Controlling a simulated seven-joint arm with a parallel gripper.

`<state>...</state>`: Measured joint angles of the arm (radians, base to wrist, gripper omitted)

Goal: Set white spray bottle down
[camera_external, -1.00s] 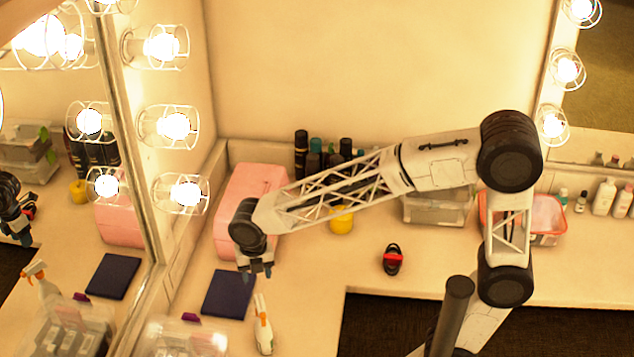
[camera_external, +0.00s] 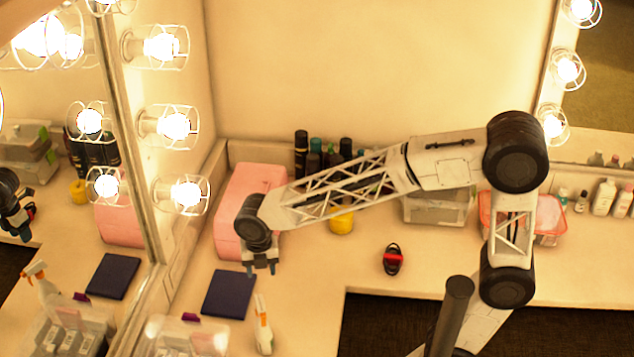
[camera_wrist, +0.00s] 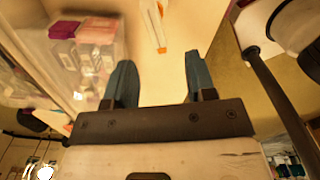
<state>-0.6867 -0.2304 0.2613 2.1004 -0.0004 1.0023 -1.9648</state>
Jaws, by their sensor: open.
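The white spray bottle (camera_external: 263,325) with an orange trigger stands on the counter at the lower left of the external view, right of a clear box. In the wrist view the bottle (camera_wrist: 154,22) shows at the top, beyond the fingertips. My gripper (camera_external: 259,270) is above the counter, up and behind the bottle, apart from it. In the wrist view my gripper (camera_wrist: 157,75) has its two blue fingers wide apart with nothing between them.
A dark blue flat case (camera_external: 229,293) lies left of the bottle. A pink box (camera_external: 232,195) stands behind my gripper. A clear box (camera_external: 180,338) stands near the mirror. A red and black item (camera_external: 392,260) and a yellow jar (camera_external: 341,221) are to the right. The counter between is bare.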

